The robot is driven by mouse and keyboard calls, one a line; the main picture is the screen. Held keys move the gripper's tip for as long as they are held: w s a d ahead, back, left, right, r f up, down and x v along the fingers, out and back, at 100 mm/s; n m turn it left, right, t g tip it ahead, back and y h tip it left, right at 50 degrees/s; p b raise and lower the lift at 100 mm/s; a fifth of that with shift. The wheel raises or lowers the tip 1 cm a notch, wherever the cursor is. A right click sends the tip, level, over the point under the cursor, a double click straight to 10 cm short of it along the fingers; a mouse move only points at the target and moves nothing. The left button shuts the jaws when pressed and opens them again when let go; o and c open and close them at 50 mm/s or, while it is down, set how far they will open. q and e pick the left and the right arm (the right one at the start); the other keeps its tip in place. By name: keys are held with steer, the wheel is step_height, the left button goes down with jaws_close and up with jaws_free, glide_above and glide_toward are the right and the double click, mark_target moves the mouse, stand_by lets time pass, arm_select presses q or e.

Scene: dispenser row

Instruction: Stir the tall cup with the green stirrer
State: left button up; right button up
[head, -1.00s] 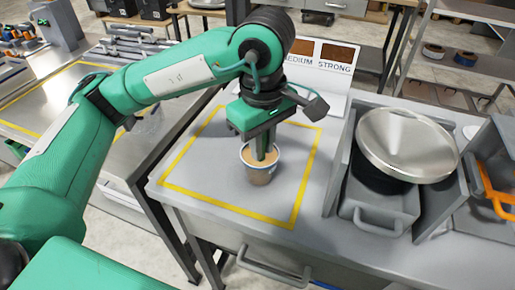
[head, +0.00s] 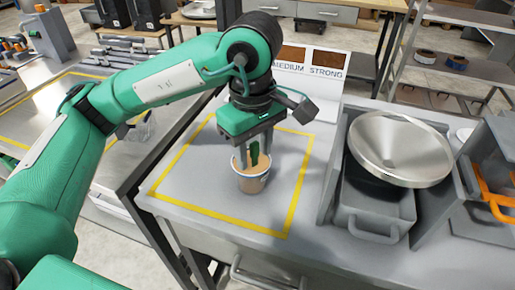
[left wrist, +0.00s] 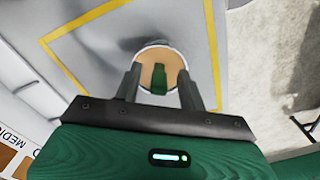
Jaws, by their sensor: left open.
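The tall cup (head: 251,182) stands upright on the counter inside the yellow outline, filled with a light brown drink; its round mouth also shows in the left wrist view (left wrist: 146,57). The green stirrer (head: 254,152) stands in the cup, its upper end above the drink; it also shows in the left wrist view (left wrist: 159,79). My left gripper (head: 256,155) is directly above the cup, open, with a finger on each side of the stirrer and gaps visible in the left wrist view (left wrist: 160,88). The stirrer's lower end is hidden in the drink. My right gripper is not in view.
A wide metal bowl (head: 400,148) sits over a grey bin right of the marked area. A card reading MEDIUM and STRONG (head: 310,70) stands behind the cup. An orange-handled item (head: 492,190) is at far right. The counter inside the yellow outline (head: 293,205) is otherwise clear.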

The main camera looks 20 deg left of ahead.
arm_select(q)
steer(key=shift+f, duration=0.35)
step_height(320, 180, up, 7)
steer(key=p, duration=0.5)
steer(key=shift+r, duration=0.2)
steer(key=shift+r+p, duration=0.3)
steer(key=shift+r, duration=0.35)
